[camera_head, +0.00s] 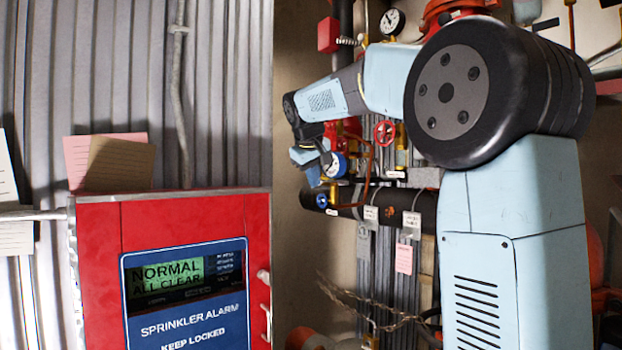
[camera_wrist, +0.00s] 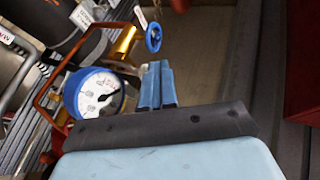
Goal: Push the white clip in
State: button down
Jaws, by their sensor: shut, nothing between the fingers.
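My gripper (camera_wrist: 157,85) shows its two blue fingers pressed together, with nothing between them. In the head view my gripper (camera_head: 311,168) is beside a blue-rimmed gauge (camera_head: 335,166), left of it and partly overlapping it in the picture. In the wrist view the same gauge (camera_wrist: 98,96) is left of the fingers. A brass valve (camera_wrist: 125,43) with a small blue handwheel (camera_wrist: 153,38) is above the fingertips in the picture. I cannot pick out the white clip with certainty; small white pieces near the pipe are too small to tell apart.
A dark horizontal pipe (camera_head: 400,201) carries hanging tags, and a copper tube (camera_head: 367,170) runs beside the gauge. A red handwheel (camera_head: 385,132) is above. A red sprinkler alarm cabinet (camera_head: 232,225) stands at front left, reading "NORMAL ALL CLEAR".

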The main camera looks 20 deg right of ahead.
jog(key=s+a+r, duration=0.6)
jog(key=s+r, duration=0.1)
jog(key=shift+s+r, duration=0.2)
jog(key=shift+s, duration=0.05)
dwell(0.6)
jog(key=s+d+f+m+y, duration=0.1)
jog(key=s+d+f+m, duration=0.1)
jog(key=s+f, duration=1.3)
jog(key=s+d+f+m+g+y, duration=0.1)
jog(key=s+d+f, duration=0.4)
jog(key=s+f, duration=1)
jog(key=shift+f+m+g+y, duration=0.3)
jog(key=shift+f+m+y, duration=0.2)
jog(key=shift+f, duration=0.1)
jog(key=c, duration=1.9)
grip_release()
